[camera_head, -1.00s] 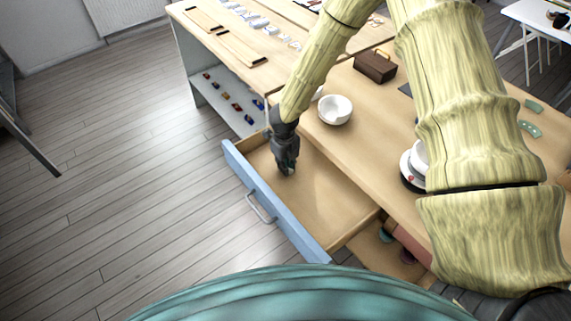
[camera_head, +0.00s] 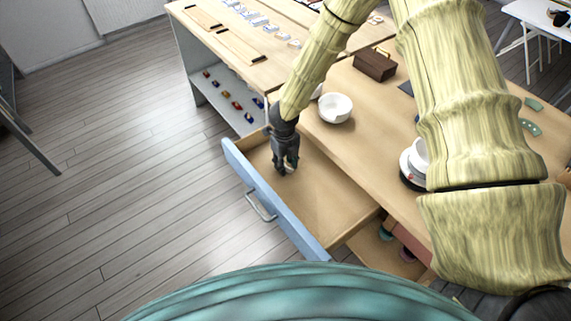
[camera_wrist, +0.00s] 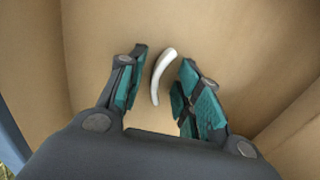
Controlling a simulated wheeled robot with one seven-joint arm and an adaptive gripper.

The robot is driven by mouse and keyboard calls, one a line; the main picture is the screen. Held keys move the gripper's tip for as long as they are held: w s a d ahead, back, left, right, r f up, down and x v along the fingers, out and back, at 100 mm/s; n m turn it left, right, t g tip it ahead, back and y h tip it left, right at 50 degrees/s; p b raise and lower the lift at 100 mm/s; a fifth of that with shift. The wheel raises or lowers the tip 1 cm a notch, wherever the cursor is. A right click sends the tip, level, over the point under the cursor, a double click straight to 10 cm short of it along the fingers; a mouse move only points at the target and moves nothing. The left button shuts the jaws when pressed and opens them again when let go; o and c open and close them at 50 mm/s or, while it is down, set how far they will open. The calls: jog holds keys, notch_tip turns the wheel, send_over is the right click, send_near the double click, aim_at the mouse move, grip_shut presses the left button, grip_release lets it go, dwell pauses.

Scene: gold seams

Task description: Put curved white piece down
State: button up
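The curved white piece (camera_wrist: 160,75) shows in the wrist view, lying on the drawer's wooden floor or just above it; I cannot tell which. My gripper (camera_wrist: 158,88) is open, with one teal-padded finger on each side of the piece and a gap to both. In the head view my gripper (camera_head: 285,169) points down into the far left part of the open drawer (camera_head: 325,205), which has a light-blue front. The piece is hardly visible there, hidden by the fingers.
A white bowl (camera_head: 335,108) stands on the worktop beside the drawer. A brown box (camera_head: 375,64) with a handle sits farther back. The drawer walls rise close around my gripper, while the drawer's near part is empty.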

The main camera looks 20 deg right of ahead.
notch_tip(320, 180, up, 12)
jog(key=shift+a+f+b, duration=0.15)
jog(key=shift+f+b, duration=0.05)
jog(key=shift+b, duration=0.25)
jog(key=shift+s, duration=0.1)
